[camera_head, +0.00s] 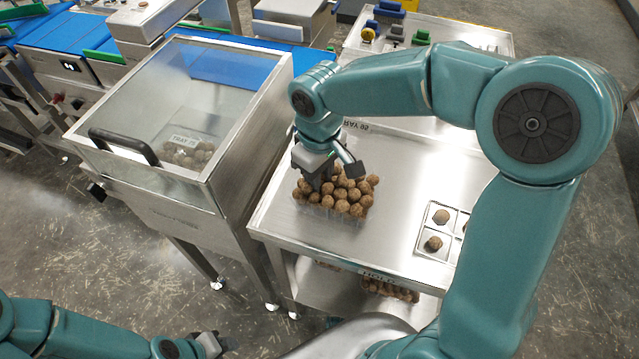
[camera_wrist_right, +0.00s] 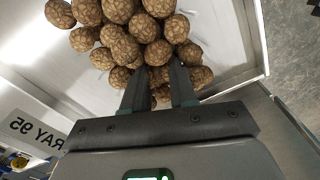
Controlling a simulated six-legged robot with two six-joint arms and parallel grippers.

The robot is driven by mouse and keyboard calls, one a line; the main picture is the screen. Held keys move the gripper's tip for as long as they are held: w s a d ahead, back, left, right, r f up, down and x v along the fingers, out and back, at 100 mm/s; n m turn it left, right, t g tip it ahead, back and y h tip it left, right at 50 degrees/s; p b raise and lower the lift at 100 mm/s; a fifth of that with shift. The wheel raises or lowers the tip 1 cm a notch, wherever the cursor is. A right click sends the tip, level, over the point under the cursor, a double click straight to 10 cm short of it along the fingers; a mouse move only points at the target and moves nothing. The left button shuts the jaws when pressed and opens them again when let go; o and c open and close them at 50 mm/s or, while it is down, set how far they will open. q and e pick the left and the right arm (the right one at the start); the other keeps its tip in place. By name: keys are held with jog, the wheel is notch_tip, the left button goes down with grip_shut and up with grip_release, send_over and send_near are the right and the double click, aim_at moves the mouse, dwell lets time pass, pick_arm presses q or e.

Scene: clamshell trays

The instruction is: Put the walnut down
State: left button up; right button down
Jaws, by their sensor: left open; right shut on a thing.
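My right gripper (camera_head: 328,184) is low at the upper left of a heap of brown walnuts (camera_head: 345,197) on the steel table. In the right wrist view, my right gripper's fingers (camera_wrist_right: 160,92) reach into the near edge of the heap (camera_wrist_right: 135,40). They are shut on a walnut, mostly hidden between the fingers and hard to tell from its neighbours. The heap appears to lie in a clear tray, whose pale wall (camera_wrist_right: 228,30) shows in the wrist view. My left gripper (camera_head: 214,344) is open and empty at the bottom edge, away from the table.
A white-framed grid (camera_head: 441,228) at the table's right holds single walnuts. A glass-lidded steel bin (camera_head: 195,95) with walnuts inside stands left of the table. More walnuts (camera_head: 390,290) lie on the lower shelf. The steel top (camera_head: 420,175) between heap and grid is clear.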

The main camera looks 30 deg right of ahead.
jog(key=shift+w+f, duration=0.1)
jog(key=shift+f, duration=1.45)
jog(key=shift+f+b, duration=0.2)
jog(key=shift+b, duration=0.1)
jog(key=c, duration=0.9)
grip_release()
jog(key=shift+r, duration=0.1)
